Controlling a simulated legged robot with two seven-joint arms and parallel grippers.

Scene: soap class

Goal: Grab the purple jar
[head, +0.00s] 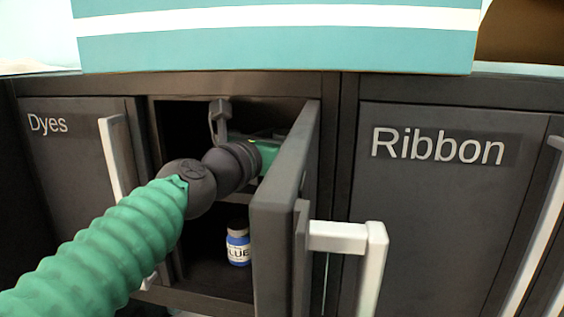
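No purple jar shows in the head view. A small jar with a blue and white label reading "LUE" (238,248) stands upright low inside the open cabinet (200,285). My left arm (110,245), in a ribbed green sleeve, reaches into the upper part of this cabinet, above and in front of the jar. Its dark wrist (230,165) is inside the opening. My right gripper is not in view.
The cabinet door (277,225) stands open on the right, with a white handle (372,265), close to my wrist. A closed "Dyes" door (65,160) is at left and a closed "Ribbon" door (440,220) at right. A teal and white box (280,45) sits on top.

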